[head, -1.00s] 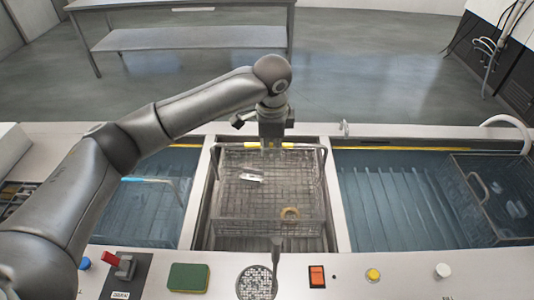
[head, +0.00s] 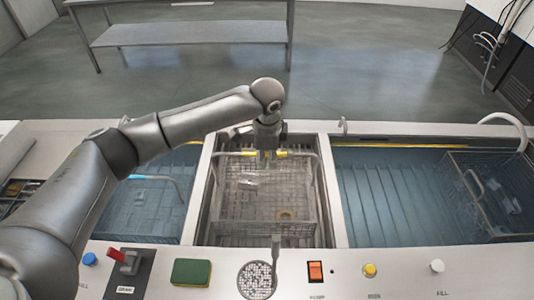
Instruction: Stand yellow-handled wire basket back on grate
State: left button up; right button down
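The wire basket (head: 240,205) hangs or stands in the middle bay, its yellow handle (head: 282,154) on the far side. My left gripper (head: 266,157) is over the handle's middle, with yellow showing on both sides of its fingers, and appears shut on it. Inside the basket lie a small pale metal part (head: 248,181) and a tan ring-like part (head: 286,215). The grate under the basket is mostly hidden by the mesh, so I cannot tell whether the basket touches it. My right gripper is out of view.
Blue liquid tanks lie left (head: 150,212) and right (head: 390,200); the right one holds another wire basket (head: 490,195).

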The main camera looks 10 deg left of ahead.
pick_arm(q)
jog(key=shift+r, duration=0.1)
notch_tip(320, 180, up, 12)
jog(key=s+b, duration=0.2)
jog(key=shift+d, duration=0.2)
dwell(0.5)
